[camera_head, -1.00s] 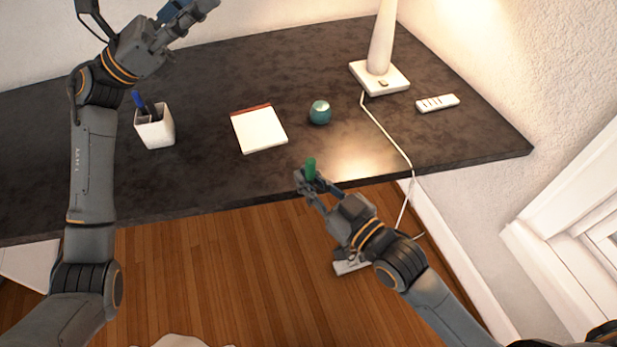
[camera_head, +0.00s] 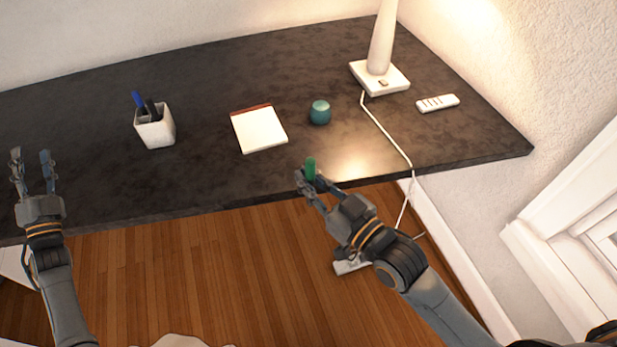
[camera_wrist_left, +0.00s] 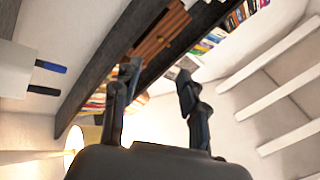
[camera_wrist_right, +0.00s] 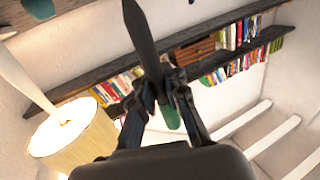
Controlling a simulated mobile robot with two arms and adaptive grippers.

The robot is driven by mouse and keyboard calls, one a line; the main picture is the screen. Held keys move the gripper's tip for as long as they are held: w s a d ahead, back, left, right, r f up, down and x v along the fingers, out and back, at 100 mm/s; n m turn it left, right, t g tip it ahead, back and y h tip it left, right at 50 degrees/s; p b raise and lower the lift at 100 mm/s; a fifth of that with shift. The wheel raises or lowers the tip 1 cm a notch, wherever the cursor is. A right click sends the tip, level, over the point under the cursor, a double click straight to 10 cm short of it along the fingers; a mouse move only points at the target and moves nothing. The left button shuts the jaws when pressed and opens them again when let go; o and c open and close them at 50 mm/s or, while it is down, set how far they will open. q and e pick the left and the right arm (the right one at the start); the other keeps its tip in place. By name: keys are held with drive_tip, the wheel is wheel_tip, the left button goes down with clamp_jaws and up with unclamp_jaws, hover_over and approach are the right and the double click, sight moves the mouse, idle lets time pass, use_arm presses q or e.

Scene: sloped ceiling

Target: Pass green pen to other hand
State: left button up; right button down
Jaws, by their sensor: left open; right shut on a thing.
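The green pen (camera_head: 311,168) stands about upright in my right gripper (camera_head: 309,183), near the front edge of the desk in the head view. My right gripper is shut on it. In the right wrist view the pen runs between the fingers, with a dark length (camera_wrist_right: 141,35) above them and a green end (camera_wrist_right: 171,117) below. My left gripper (camera_head: 33,165) is open and empty at the far left of the head view, over the desk's left part, well apart from the pen. Its spread fingers also show in the left wrist view (camera_wrist_left: 158,90).
On the dark desk (camera_head: 215,80) are a white pen cup (camera_head: 156,131), a notepad (camera_head: 260,130), a teal ball (camera_head: 320,112), a lamp base (camera_head: 379,79) with a cord, and a remote (camera_head: 437,103). Space between my grippers is clear along the front edge.

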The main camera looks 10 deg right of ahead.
use_arm(q)
drive_tip(key=s+a+f+n+g+y, duration=0.2)
drive_tip(key=s+a+f+n+g, duration=0.3)
drive_tip(key=f, duration=0.3)
drive_tip(key=s+a+f+n+g+y, duration=0.2)
drive_tip(key=s+a+f+n+y, duration=0.15)
drive_tip(key=s+a+f, duration=0.35)
drive_tip(key=s+d+f+g+h, duration=0.35)
drive_tip(key=d+f, duration=0.75)
drive_tip(key=f, duration=0.4)
drive_tip(key=s+d+f+g+h, duration=0.35)
drive_tip(key=d+f, duration=0.75)
drive_tip(key=f, duration=0.4)
drive_tip(key=s+d+f+g+h, duration=0.1)
drive_tip(key=s+d+f+g, duration=0.1)
drive_tip(key=s+d+f, duration=0.3)
drive_tip(key=s+d+f+m+g+h, duration=0.1)
drive_tip(key=s+d+f+g+h, duration=0.1)
drive_tip(key=s+d, duration=0.6)
drive_tip(key=s+d+f+g+h, duration=0.1)
drive_tip(key=s+d+f+g, duration=0.2)
drive_tip(key=s+d+f, duration=0.4)
drive_tip(key=s, duration=0.8)
drive_tip(key=shift+s+f+g+h, duration=0.2)
drive_tip(key=shift+f+g+h, duration=0.1)
drive_tip(key=shift+g+h, duration=0.1)
